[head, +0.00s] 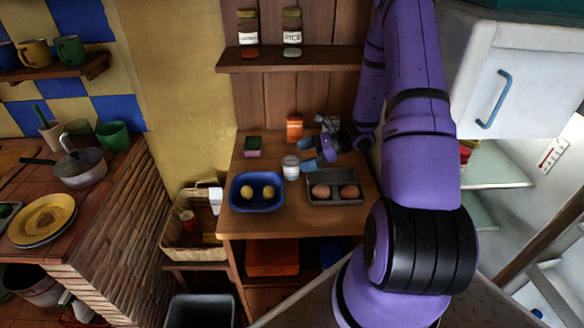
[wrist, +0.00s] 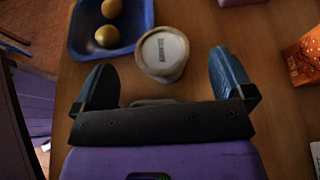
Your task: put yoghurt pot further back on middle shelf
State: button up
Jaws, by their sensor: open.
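A small white pot with a pale lid (head: 290,167), which looks like the yoghurt pot, stands upright on the wooden cabinet top, between a blue tray and a grey tray. It also shows in the wrist view (wrist: 163,53), with dark print on its lid. My gripper (head: 308,156) is open and empty, low over the wood just right of the pot. In the wrist view its blue fingers stand wide apart, with the pot ahead, between their lines. Pale glass shelves (head: 492,163) show in the open fridge at the right, partly hidden by my arm.
An orange carton (head: 294,129) and a green-and-pink block (head: 252,146) stand behind. A wall shelf (head: 300,59) with two jars hangs above. A white fridge door (head: 520,75) stands upper right.

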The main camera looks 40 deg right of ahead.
aim_at(293, 160)
jog(key=x, duration=0.5)
jog(key=shift+d+f, duration=0.1)
jog(key=shift+f, duration=0.2)
jog(key=c, duration=1.1)
jog(key=shift+r, duration=0.1)
